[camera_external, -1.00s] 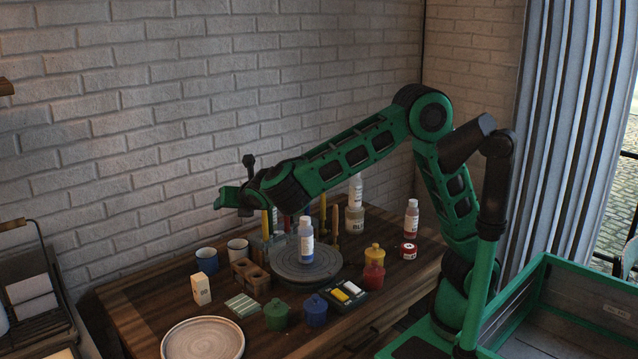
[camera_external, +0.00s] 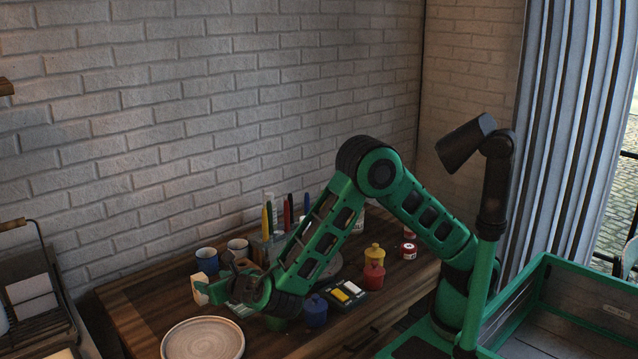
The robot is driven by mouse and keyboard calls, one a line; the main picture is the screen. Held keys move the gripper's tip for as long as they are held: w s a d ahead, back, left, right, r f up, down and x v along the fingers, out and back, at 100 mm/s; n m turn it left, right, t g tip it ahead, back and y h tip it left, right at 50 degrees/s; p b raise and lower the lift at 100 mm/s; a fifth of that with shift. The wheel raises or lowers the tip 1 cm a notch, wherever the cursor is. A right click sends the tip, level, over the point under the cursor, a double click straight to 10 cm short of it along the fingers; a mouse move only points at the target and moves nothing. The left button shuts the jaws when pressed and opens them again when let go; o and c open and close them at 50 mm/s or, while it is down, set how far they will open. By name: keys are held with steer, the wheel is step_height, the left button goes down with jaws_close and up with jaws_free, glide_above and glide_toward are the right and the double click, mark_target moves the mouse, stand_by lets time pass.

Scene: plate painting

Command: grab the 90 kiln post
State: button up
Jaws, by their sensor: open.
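The 90 kiln post (camera_external: 199,279) is a small cream upright block on the wooden table, left of the middle. My gripper (camera_external: 213,289) is low over the table at the post, its fingers pointing left. A green finger overlaps the post's right side and hides its label. The jaws are open. I cannot tell whether the post stands between both fingers or whether they touch it.
A round grey plate (camera_external: 203,340) lies in front. Red, yellow and blue pots (camera_external: 316,312) stand to the right. My forearm covers part of the table's middle.

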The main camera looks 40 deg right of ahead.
step_height(320, 180, down, 3)
steer(key=shift+f, duration=0.1)
steer(key=shift+w+f, duration=0.15)
steer(key=shift+f, duration=0.05)
steer(key=x, duration=1)
steer(key=shift+w, duration=0.25)
steer(key=c, duration=1.3)
